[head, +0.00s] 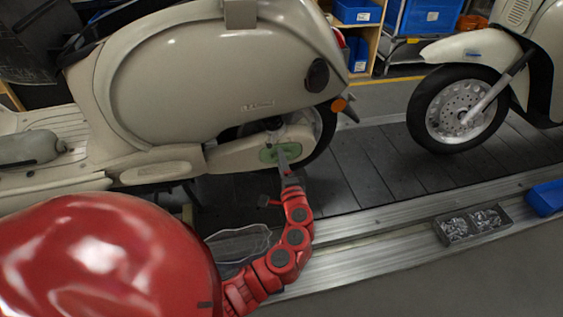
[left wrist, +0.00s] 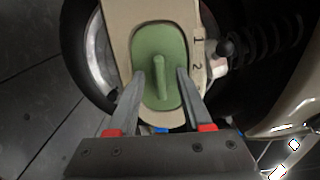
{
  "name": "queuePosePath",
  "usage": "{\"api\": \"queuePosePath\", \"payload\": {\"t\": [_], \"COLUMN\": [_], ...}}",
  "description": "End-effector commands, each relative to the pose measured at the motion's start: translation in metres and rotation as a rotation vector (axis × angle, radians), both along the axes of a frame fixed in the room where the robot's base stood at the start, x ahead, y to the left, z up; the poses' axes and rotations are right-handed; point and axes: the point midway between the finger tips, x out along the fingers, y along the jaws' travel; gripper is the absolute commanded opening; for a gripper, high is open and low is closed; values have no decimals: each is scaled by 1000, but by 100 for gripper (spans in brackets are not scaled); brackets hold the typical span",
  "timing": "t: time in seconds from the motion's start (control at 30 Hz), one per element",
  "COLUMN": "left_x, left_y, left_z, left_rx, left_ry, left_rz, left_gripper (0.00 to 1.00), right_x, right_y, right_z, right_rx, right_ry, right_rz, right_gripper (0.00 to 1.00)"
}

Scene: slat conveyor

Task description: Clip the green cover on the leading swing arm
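The green cover (head: 267,155) is at the rear end of the cream swing arm (head: 231,156) of the nearer scooter. In the left wrist view the green cover (left wrist: 160,45) is an upright rounded oval with a raised grip bar, lying against the swing arm (left wrist: 116,22); whether it is clipped cannot be told. My left gripper (head: 283,156) is in front of the cover. In the left wrist view the left gripper (left wrist: 161,78) is open, its fingers on either side of the bar with gaps visible. My right gripper is not in view.
A second scooter's front wheel (head: 458,109) stands at right on the dark slat conveyor (head: 375,165). A grey parts tray (head: 455,230) and blue bin (head: 546,198) lie along the metal rail. Marks "1" and "2" flank the cover.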

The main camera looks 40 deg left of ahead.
Motion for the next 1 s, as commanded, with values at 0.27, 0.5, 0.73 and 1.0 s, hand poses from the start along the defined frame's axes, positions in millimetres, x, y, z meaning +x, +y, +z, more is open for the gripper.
{"api": "queuePosePath", "payload": {"t": [0.27,0.5,0.73,1.0], "left_x": [-1,-20,-60,-98], "left_y": [-1,-26,-75,-119], "left_z": [0,-1,-2,-1], "left_rx": [0,1,0,1], "left_ry": [0,2,1,1], "left_rz": [-1,-6,-13,-10], "left_gripper": [50,50,50,50], "right_x": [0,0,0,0], "right_y": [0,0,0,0], "right_z": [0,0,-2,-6], "right_rx": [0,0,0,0], "right_ry": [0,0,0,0], "right_rz": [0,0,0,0], "right_gripper": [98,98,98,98]}}
